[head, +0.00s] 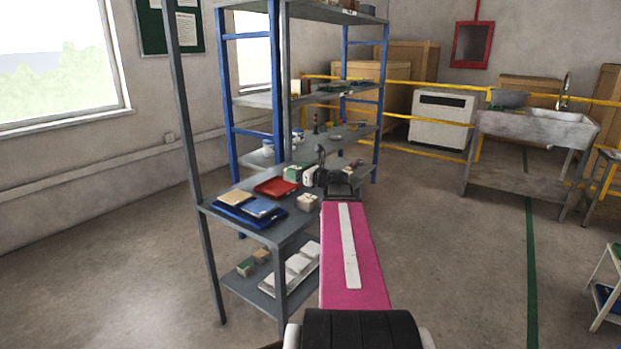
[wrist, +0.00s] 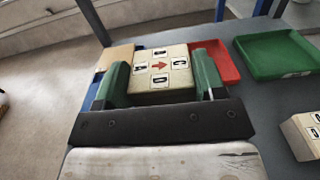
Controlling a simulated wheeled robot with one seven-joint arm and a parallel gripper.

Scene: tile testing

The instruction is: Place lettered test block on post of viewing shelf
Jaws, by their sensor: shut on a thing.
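My gripper (wrist: 160,78) is shut on a cream lettered block (wrist: 157,60), held between its two green fingers. The block's face towards the wrist camera carries a red arrow and several black characters on white patches. In the head view, my pink arm reaches to the grey shelf unit (head: 250,222), with its dark end over the right part of the shelf. I cannot clearly make out the held block there. A second pale block (head: 307,202) stands on that shelf; a similar lettered block shows at the right edge of the wrist view (wrist: 302,134). I cannot pick out a post.
A blue tray (head: 233,216) and a red tray (head: 276,188) lie on the shelf. A green tray (wrist: 280,52) shows in the wrist view. Grey and blue uprights (head: 191,130) stand at the shelf's edges. White blocks lie on the lower level.

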